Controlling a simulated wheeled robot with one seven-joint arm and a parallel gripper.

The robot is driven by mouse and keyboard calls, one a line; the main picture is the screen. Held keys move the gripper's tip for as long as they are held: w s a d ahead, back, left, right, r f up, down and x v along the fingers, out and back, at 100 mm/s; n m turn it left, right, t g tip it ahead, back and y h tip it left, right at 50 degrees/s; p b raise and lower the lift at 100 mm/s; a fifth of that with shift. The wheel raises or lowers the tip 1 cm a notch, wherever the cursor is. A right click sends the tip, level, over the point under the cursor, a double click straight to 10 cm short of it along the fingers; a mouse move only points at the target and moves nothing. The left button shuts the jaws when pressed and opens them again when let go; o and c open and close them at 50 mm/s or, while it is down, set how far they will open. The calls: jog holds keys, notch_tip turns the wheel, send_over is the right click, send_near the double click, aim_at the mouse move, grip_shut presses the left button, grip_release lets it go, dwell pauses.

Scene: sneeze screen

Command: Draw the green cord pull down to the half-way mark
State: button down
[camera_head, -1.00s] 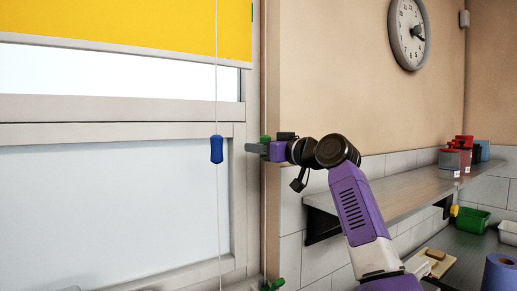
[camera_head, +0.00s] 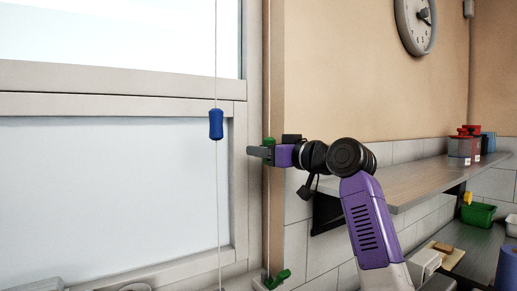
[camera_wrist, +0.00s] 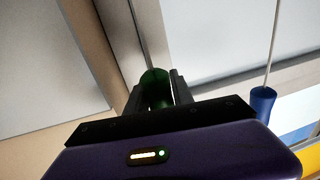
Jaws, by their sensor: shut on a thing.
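The green cord pull (camera_head: 268,142) hangs by the window's right frame, with its top showing just above my gripper's fingers. My gripper (camera_head: 262,152) is shut on it, reaching in from the right. In the wrist view the green pull (camera_wrist: 155,86) sits dark between the two fingers, which hide part of it. Its thin cord runs along the frame. A blue cord pull (camera_head: 216,124) hangs on another cord to the left, apart from my gripper; it also shows in the wrist view (camera_wrist: 262,100). I cannot make out a half-way mark.
A green cleat (camera_head: 277,279) is on the wall below my gripper. A grey shelf (camera_head: 420,180) with red-topped containers (camera_head: 462,146) is at right, behind my arm. A clock (camera_head: 415,25) hangs above. A yellow edge (camera_wrist: 311,160) shows in the wrist view's corner.

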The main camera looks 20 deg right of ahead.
notch_tip(320, 180, down, 3)
jog(key=shift+r+b, duration=0.1)
jog(key=shift+b, duration=0.25)
jog(key=c, duration=1.1)
grip_release()
jog(key=b+v, duration=0.2)
jog(key=v, duration=0.6)
jog(key=shift+w, duration=0.1)
